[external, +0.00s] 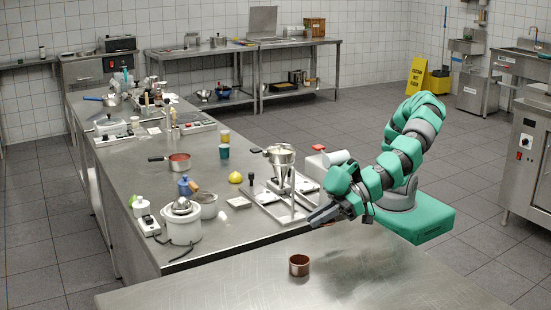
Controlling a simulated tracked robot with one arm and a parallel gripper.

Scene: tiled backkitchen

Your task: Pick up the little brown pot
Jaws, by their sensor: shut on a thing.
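The little brown pot (299,265) stands upright on the steel table in the foreground, with its open top facing up. My gripper (318,217) is above and behind the pot in the picture, over the far edge of that table. A clear gap shows between the dark fingers and the pot. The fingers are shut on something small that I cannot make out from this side.
The near steel table (210,287) is otherwise bare. Behind it, a long counter holds a metal funnel on a stand (281,165), a white pot (182,226), a lemon (235,178) and a red-filled pan (179,162). The funnel stand is close to my gripper.

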